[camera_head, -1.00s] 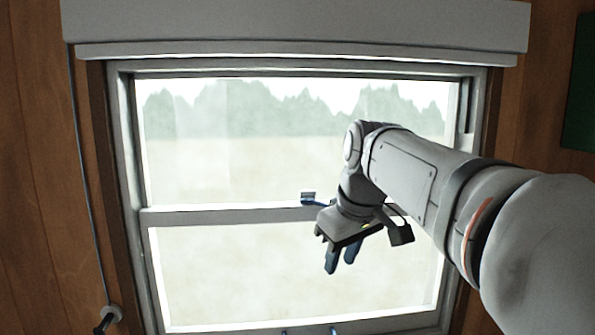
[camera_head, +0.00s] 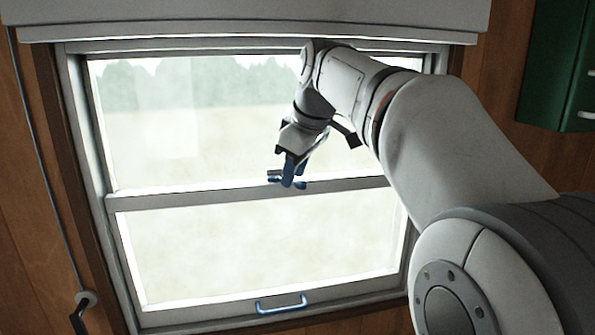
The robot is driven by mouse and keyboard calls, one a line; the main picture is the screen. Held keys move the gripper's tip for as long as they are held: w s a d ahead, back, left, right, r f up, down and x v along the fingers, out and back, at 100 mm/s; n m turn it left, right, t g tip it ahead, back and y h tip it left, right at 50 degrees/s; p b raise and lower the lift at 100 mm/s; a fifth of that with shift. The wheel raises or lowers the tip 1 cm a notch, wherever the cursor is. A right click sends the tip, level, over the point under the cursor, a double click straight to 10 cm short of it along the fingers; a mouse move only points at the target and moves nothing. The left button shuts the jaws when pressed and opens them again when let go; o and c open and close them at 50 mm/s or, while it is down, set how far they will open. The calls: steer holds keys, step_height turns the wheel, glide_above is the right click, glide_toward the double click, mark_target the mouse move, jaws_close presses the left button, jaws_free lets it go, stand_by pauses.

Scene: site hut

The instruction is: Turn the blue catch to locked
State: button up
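The blue catch (camera_head: 273,179) sits on the meeting rail (camera_head: 150,200) of the sash window, about mid-height. Its blue parts show on both sides of my fingers, and its middle is hidden behind them. My gripper (camera_head: 294,180) points down at the catch from above, with its blue fingertips overlapping the catch in the picture. A narrow gap shows between the two fingers, and nothing is clearly held. I cannot tell whether the fingers touch the catch or which way its lever points.
A blue pull handle (camera_head: 281,304) is on the window's bottom rail. A grey blind box (camera_head: 240,15) spans the top of the window. A cord runs down the left wall to a dark crank (camera_head: 79,315). A green cabinet (camera_head: 556,70) hangs at the right.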

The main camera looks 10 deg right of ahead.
steer(key=shift+w+f, duration=0.2)
steer(key=shift+f, duration=0.25)
steer(key=shift+c, duration=0.3)
jaws_close()
